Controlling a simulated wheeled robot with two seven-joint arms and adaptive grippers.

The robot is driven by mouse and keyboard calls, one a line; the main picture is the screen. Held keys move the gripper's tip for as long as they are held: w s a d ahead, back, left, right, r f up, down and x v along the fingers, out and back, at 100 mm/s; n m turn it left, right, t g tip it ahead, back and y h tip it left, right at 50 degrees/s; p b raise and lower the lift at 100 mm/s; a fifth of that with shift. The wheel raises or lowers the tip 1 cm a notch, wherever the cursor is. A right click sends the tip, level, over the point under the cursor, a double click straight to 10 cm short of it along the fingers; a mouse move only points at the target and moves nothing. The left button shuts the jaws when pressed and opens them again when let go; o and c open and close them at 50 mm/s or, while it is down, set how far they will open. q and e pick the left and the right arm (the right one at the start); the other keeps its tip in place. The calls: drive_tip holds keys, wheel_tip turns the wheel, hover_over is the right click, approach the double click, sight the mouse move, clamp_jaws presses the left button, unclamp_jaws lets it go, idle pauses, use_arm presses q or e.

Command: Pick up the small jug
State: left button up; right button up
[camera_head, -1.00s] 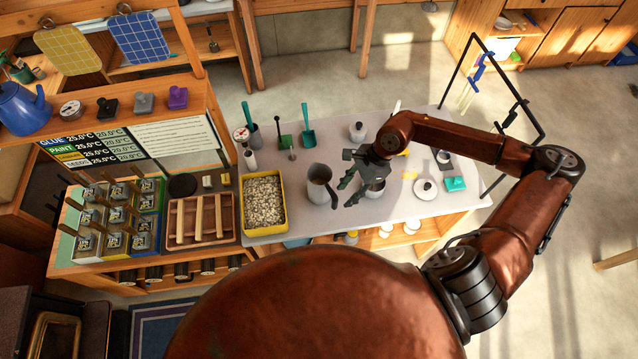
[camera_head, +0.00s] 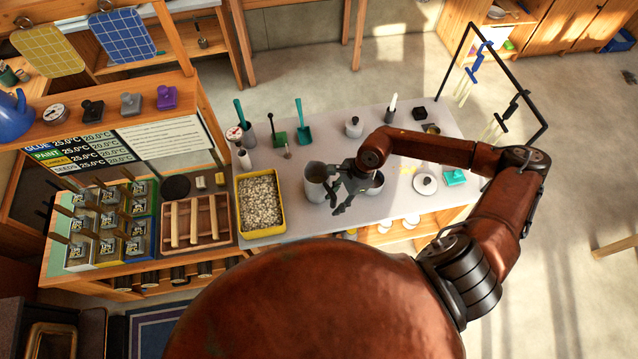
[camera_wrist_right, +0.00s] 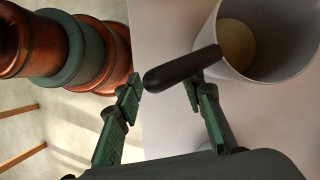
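The small grey jug (camera_head: 314,186) stands upright on the light worktop in the head view, just left of my right gripper (camera_head: 339,203). In the right wrist view the jug (camera_wrist_right: 265,72) is at the upper right, its mouth toward the camera. Its dark handle (camera_wrist_right: 180,68) sticks out toward the fingers. My right gripper (camera_wrist_right: 165,95) is open, with its green-padded fingers apart and the handle's end at the gap between the tips. I cannot tell whether a finger touches the handle. My left gripper is not in view.
A yellow tray (camera_head: 283,229) of pale pellets is left of the jug. A white round lid (camera_head: 425,184) and a teal block (camera_head: 455,177) lie to the right. Worktop behind the jug is partly clear.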

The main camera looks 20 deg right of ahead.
drive_tip(key=shift+a+f, duration=0.25)
drive_tip(key=shift+f, duration=0.3)
drive_tip(key=shift+c, duration=0.7)
clamp_jaws()
drive_tip(key=shift+r, duration=0.1)
